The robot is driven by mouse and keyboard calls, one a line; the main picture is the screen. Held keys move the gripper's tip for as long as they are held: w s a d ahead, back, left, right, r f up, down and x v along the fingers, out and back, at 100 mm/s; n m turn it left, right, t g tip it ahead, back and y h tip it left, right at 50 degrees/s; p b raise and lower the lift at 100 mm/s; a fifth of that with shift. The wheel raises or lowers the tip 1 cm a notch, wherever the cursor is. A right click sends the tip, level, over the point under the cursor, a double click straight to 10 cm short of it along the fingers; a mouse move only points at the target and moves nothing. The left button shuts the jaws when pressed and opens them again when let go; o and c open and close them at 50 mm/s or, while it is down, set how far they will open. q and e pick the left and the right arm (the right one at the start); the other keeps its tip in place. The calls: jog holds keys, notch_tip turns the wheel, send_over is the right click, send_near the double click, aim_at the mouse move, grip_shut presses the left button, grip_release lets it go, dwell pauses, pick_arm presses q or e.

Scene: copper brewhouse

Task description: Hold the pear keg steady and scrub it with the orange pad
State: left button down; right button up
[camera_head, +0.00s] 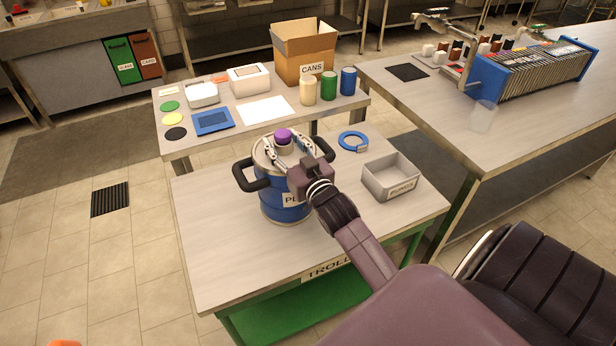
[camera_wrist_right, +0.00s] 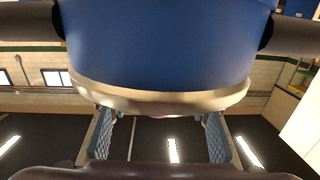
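A blue keg (camera_head: 283,205) with a pale rim and two black side handles stands upright on the trolley top (camera_head: 215,245). Its label is partly covered; the letters that show read "PL", and no pear mark is visible. A purple cap (camera_head: 283,135) is at the keg's top. My right gripper (camera_head: 286,151) is over the keg's top, its fingers spread, near the cap. In the right wrist view the keg's side (camera_wrist_right: 160,45) and rim are close, with the open fingers (camera_wrist_right: 160,138) beyond the rim. No orange pad is clearly identifiable. My left gripper is out of view.
A grey bin (camera_head: 392,180) and a blue ring (camera_head: 352,141) lie right of the keg. The trolley's front left is clear. Behind stands a table with cans, a carton (camera_head: 304,50) and a blue tray (camera_head: 213,122). An orange thing (camera_head: 65,343) is cut off at the bottom edge.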

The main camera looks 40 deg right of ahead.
jog(key=shift+o, duration=0.4)
jog(key=shift+s, duration=0.25)
jog(key=s+a, duration=0.2)
jog(key=s, duration=0.9)
jog(key=shift+s, duration=0.2)
jog(key=shift+a, duration=0.1)
